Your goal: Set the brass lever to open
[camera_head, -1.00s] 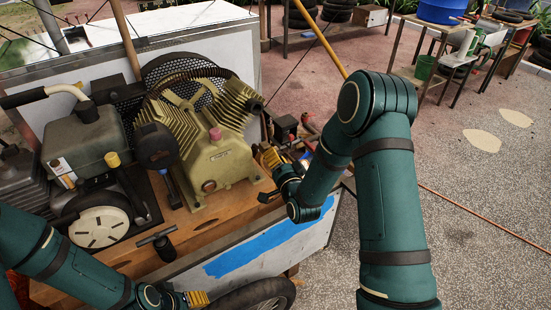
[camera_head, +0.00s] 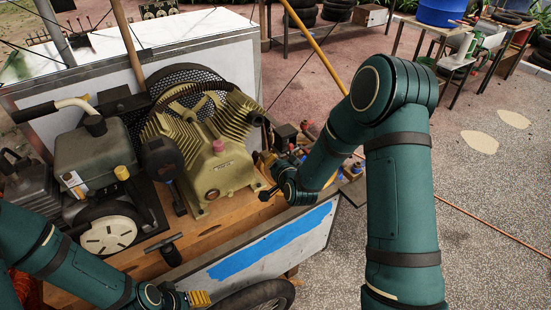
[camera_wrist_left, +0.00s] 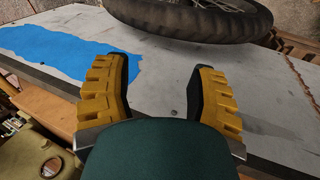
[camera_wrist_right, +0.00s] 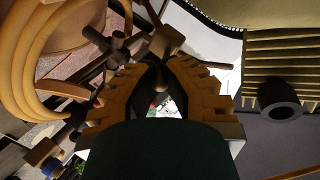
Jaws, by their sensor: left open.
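My right gripper (camera_wrist_right: 157,72) is partly closed, its fingertips much nearer each other than the left one's. A small brown rounded piece (camera_wrist_right: 160,78) shows between the fingers; I cannot tell whether it is the brass lever or is gripped. In the head view my right wrist (camera_head: 290,185) is at the right end of the compressor (camera_head: 215,160), beside some small fittings (camera_head: 300,150), and hides its fingers. No brass lever can be clearly made out. My left gripper (camera_wrist_left: 160,85) is open and empty by the cart's blue-marked side panel (camera_wrist_left: 165,85); its fingers also show in the head view (camera_head: 199,298).
The olive compressor and a grey-green engine (camera_head: 95,155) stand on the wooden cart deck (camera_head: 205,235). A black T-handle (camera_head: 168,246) is near the deck's front edge. A wheel (camera_head: 260,297) is below. Orange coiled hose (camera_wrist_right: 30,60) is close to my right gripper.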

